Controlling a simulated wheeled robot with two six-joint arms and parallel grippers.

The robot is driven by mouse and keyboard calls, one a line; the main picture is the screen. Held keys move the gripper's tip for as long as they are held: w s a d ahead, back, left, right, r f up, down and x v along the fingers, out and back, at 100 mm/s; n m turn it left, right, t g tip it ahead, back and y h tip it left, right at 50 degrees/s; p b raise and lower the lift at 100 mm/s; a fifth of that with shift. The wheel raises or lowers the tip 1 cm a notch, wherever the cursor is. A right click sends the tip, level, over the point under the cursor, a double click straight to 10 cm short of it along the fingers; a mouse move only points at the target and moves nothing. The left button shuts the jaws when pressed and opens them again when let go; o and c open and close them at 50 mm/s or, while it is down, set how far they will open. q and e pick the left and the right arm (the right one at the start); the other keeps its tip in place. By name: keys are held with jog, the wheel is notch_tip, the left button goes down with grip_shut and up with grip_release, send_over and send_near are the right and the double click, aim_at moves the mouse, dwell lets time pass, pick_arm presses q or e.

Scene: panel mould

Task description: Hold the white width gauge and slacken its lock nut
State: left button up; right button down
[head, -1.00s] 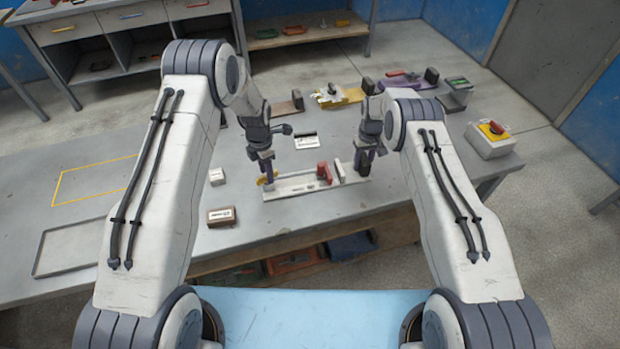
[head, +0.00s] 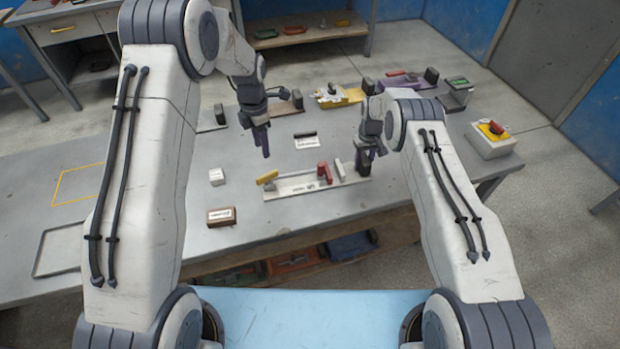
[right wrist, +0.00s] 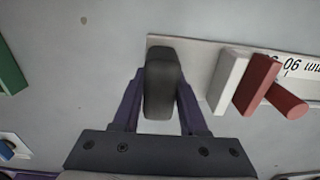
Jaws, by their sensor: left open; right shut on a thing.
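The white width gauge (head: 305,187) lies along the front of the bench, a flat rail with printed marks. A yellow lever (head: 267,177) tops its left end; a red lever piece (head: 324,172) and an upright white block (head: 340,169) stand right of its middle. In the right wrist view, the red piece (right wrist: 262,87) and white block (right wrist: 228,80) stand beside the dark end block (right wrist: 164,85). My right gripper (right wrist: 162,112) is shut on that dark block. My left gripper (head: 264,150) is open and empty, apart from the gauge, behind its yellow end. Which part is the lock nut is unclear.
A brown labelled box (head: 221,217) and a small white box (head: 216,177) stand left of the gauge. A white card (head: 305,141) lies behind it. Other fixtures, one yellow (head: 338,96), line the back edge.

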jog(key=shift+c, duration=1.8)
grip_release()
jog(key=shift+r, duration=0.1)
